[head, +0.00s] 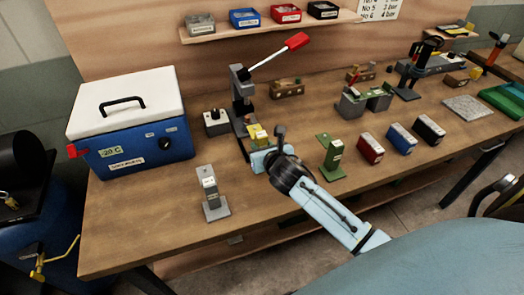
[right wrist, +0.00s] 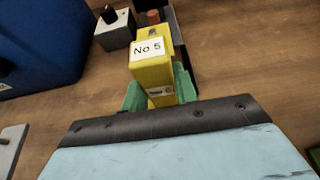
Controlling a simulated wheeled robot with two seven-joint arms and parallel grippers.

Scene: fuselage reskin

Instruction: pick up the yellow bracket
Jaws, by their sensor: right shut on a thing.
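The yellow bracket (right wrist: 155,70) carries a "No 5" label in the right wrist view. My right gripper (right wrist: 160,95) is shut on it, with a green finger on each side. In the head view the yellow bracket (head: 259,136) shows just beyond my right gripper (head: 262,153), in front of the lever press (head: 242,105). Its lower part is hidden by the gripper, and I cannot tell whether it touches the table or the press base. My left gripper is not in view.
A blue-and-white cooler box (head: 130,125) stands at the left. A grey bracket (head: 211,195) and a green bracket (head: 331,158) stand on either side of my right gripper. Red (head: 370,148), blue (head: 401,139) and black (head: 429,130) boxes line the right. The table front (head: 140,225) is clear.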

